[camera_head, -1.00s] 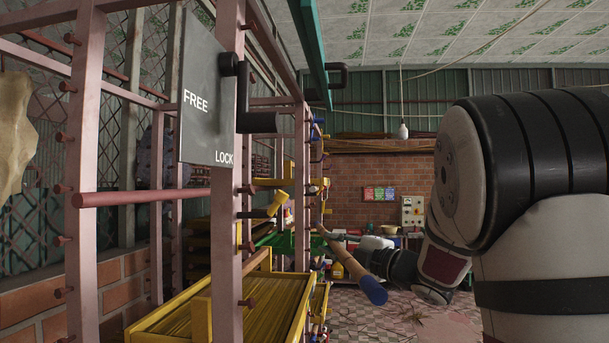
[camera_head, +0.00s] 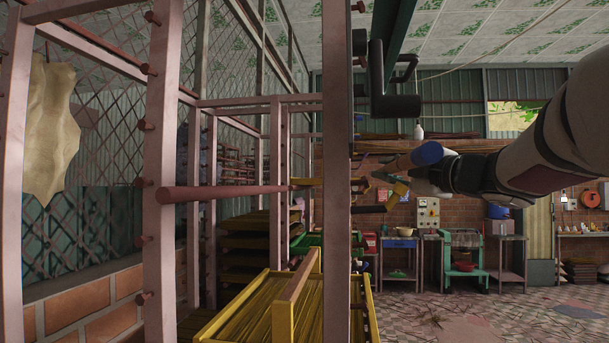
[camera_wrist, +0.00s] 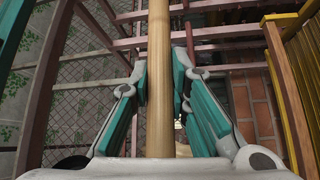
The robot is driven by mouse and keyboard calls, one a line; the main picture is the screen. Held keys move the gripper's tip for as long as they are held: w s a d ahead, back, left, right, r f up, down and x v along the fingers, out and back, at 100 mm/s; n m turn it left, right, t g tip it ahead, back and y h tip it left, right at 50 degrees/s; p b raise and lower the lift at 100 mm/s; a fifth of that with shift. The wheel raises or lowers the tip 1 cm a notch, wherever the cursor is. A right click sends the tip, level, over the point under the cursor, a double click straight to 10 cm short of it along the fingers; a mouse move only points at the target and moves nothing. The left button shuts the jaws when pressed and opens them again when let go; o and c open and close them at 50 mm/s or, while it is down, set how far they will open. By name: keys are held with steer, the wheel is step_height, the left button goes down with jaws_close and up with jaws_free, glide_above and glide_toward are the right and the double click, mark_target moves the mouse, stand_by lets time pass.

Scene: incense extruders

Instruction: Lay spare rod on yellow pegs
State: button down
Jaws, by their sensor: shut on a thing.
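In the wrist view the rod (camera_wrist: 159,60) runs lengthwise between the teal finger pads. A small yellow piece (camera_head: 398,190), possibly a yellow peg tip, shows just below the rod. A yellow bar (camera_head: 306,181) shows left of the post. I cannot tell whether the rod touches any peg.
A pink steel post (camera_head: 337,120) stands close on the left of the rod, with dark red pegs. A long red bar (camera_head: 225,193) crosses the rack. A yellow tray (camera_head: 222,318) of sticks lies below. A black handle (camera_head: 402,107) hangs above the rod. Open floor (camera_head: 480,315) lies right.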

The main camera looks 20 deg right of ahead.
steer(key=w+a+f+b, duration=0.3)
steer(key=a+f+b, duration=0.1)
steer(key=shift+a, duration=0.35)
stand_by(0.5)
steer(key=shift+w, duration=0.1)
steer(key=c, duration=1.4)
jaws_free()
steer(key=shift+c, duration=0.2)
steer(key=shift+o, duration=0.2)
steer(key=o, duration=0.3)
